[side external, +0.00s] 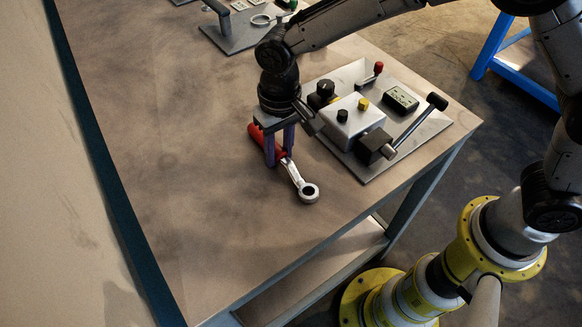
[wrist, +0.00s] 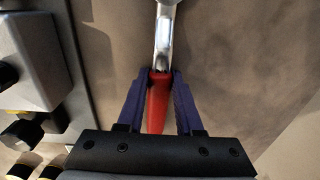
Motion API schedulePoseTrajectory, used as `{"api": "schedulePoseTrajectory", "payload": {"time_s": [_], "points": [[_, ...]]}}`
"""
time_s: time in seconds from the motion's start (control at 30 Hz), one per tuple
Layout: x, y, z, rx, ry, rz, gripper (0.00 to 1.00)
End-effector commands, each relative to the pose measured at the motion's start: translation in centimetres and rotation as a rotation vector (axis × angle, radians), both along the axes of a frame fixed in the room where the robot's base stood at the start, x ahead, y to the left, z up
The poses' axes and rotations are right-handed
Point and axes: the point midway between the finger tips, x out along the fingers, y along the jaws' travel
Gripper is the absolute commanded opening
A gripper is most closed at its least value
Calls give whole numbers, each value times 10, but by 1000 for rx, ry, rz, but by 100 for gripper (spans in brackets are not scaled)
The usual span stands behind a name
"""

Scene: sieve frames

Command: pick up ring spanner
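The ring spanner (side external: 300,183) has a red handle and a silver shaft ending in a ring. It lies on the table to the left of the control panel. My gripper (side external: 279,160) points down over it, with its purple fingers on either side of the spanner near where red meets silver. In the wrist view the spanner's red handle (wrist: 158,97) runs between the two fingers (wrist: 160,80), with a narrow gap visible on each side. The gripper is open. The ring's far end is cut off at the top of the wrist view.
A control panel (side external: 425,128) with a grey box, knobs and a black-knobbed lever stands close to the right of my gripper. Another panel (side external: 238,38) with a handle stands at the back. The table (side external: 190,200) is clear to the left and front of the spanner.

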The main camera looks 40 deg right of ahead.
Motion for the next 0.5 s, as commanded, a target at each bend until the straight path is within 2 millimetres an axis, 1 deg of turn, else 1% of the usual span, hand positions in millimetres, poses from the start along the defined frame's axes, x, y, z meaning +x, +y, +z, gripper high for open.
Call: {"api": "schedulePoseTrajectory", "payload": {"time_s": [0.03, 0.13, 0.17, 0.5], "points": [[0, 0, 0, 0, 0, 0, 20], [0, 0, 0, 0, 0, 0, 2], [0, 0, 0, 0, 0, 0, 0], [0, 0, 0, 0, 0, 0, 0]]}}
